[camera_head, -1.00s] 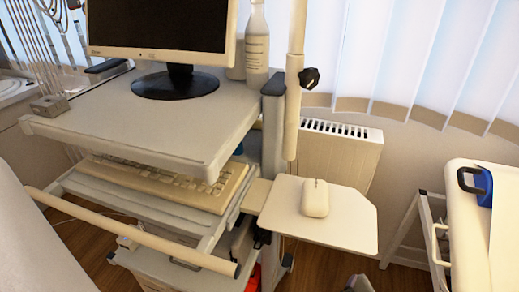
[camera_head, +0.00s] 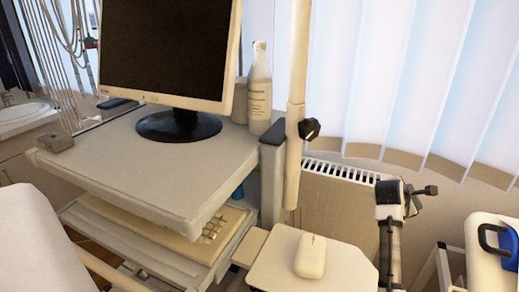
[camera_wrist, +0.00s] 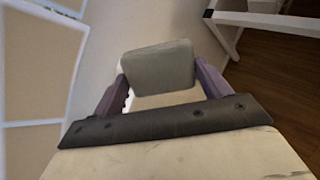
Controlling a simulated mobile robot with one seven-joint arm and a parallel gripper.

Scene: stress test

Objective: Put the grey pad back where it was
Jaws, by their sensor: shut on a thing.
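The grey pad (camera_wrist: 158,62) is a small, flat, rounded block in the wrist view. My gripper (camera_wrist: 160,76) is shut on it, with one purple-grey finger at each side. In the head view, my arm rises to the right of the white side shelf (camera_head: 345,268), in front of the radiator. I cannot make out the pad in the head view. No earlier resting place of the pad can be told from these frames.
A white mouse (camera_head: 311,257) lies on the side shelf. The cart's top shelf (camera_head: 130,165) holds a monitor (camera_head: 165,50) and a bottle (camera_head: 260,92). A pole (camera_head: 297,110) with a black knob stands between cart and radiator (camera_head: 335,208). A blue object (camera_head: 497,243) lies on the right table.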

